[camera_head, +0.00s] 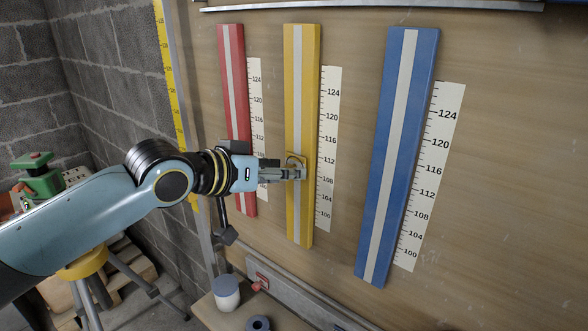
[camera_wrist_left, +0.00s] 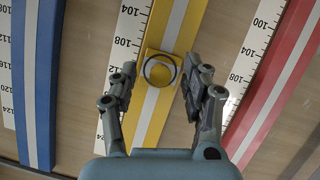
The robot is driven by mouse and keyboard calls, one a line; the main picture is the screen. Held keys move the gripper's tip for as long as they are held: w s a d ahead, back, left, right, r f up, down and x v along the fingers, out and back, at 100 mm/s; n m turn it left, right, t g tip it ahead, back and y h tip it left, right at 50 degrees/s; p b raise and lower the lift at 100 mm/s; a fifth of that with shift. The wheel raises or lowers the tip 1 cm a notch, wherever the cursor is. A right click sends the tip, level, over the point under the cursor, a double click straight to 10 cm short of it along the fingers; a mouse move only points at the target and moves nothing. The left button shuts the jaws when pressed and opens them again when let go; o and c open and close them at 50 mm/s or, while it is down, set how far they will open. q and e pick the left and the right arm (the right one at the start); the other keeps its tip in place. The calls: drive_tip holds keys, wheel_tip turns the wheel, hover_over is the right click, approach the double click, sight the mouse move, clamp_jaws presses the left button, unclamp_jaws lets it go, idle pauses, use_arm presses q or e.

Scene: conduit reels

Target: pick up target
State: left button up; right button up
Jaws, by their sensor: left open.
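A small yellow square piece with a dark ring (camera_head: 299,160) sits on the white centre stripe of the yellow bar (camera_head: 290,90), beside about the 108–112 marks of its scale. Which thing is meant by the target is not marked. My left gripper (camera_head: 298,173) is at the yellow piece and partly covers it. In the left wrist view the open gripper (camera_wrist_left: 160,76) has one finger on each side of the ringed piece (camera_wrist_left: 147,60), with gaps on both sides. The fingers look empty. My right gripper is not in view.
A red bar (camera_head: 232,60) and a blue bar (camera_head: 400,130) with scales flank the yellow bar on the wooden board. A ledge below holds a grey-lidded white jar (camera_head: 226,297) and a dark round piece (camera_head: 258,323). A green device (camera_head: 38,178) stands at left.

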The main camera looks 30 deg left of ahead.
use_arm(q)
drive_tip(key=shift+s, duration=0.1)
clamp_jaws()
drive_tip(key=shift+r, duration=0.1)
